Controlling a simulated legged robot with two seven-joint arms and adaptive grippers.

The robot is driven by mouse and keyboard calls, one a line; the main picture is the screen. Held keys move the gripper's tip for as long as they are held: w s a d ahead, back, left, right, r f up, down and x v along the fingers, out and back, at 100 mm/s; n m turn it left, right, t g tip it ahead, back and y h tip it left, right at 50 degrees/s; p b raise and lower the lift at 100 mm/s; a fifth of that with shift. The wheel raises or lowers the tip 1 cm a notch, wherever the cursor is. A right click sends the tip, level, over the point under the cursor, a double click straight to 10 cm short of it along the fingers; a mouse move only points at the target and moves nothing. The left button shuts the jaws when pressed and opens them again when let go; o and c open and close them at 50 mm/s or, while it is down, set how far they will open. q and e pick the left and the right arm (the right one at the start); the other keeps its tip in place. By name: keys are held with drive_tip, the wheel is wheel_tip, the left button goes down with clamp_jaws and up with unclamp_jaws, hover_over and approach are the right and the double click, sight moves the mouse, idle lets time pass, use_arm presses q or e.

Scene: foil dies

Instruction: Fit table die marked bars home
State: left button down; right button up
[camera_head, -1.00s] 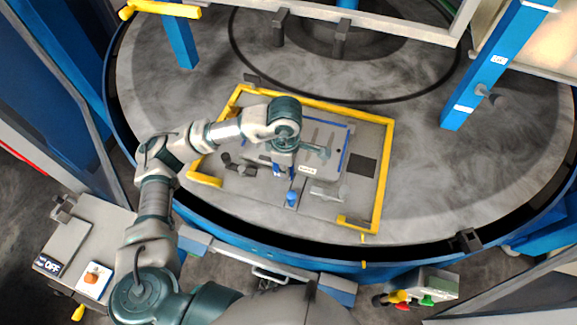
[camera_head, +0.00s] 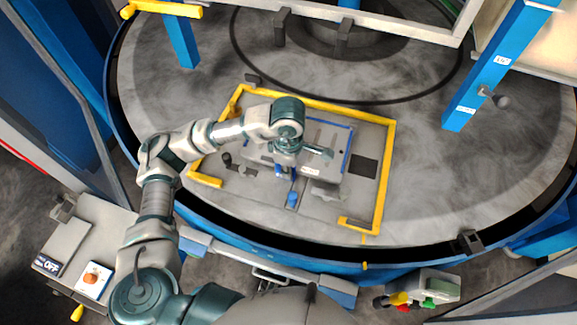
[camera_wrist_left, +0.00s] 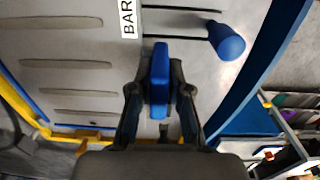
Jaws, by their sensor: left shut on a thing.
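The table die (camera_head: 322,135) is a flat grey plate with slots, lying inside the yellow frame on the round table. Its white label shows "BAR" in the left wrist view (camera_wrist_left: 128,18), cut off at the frame's top. My left gripper (camera_head: 283,170) is over the die's near part, with its fingers shut on a blue handle (camera_wrist_left: 158,80). A blue knob (camera_head: 292,198) stands just on the near side of the die; it also shows in the left wrist view (camera_wrist_left: 226,40). The arm hides part of the die. My right gripper is not in view.
The yellow frame (camera_head: 386,165) bounds the die area on several sides. A dark square (camera_head: 363,168) lies right of the die. Small grey clamp parts (camera_head: 327,192) sit near its front edge. A blue post (camera_head: 490,75) stands at the right.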

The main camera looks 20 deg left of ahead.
use_arm(q)
drive_tip(key=shift+r, duration=0.1)
idle(0.7)
drive_tip(key=shift+f+b, duration=1.25)
drive_tip(key=c, duration=1)
unclamp_jaws()
wheel_tip(320, 180, up, 12)
drive_tip(key=shift+s+f, duration=0.1)
drive_tip(key=shift+s, duration=0.05)
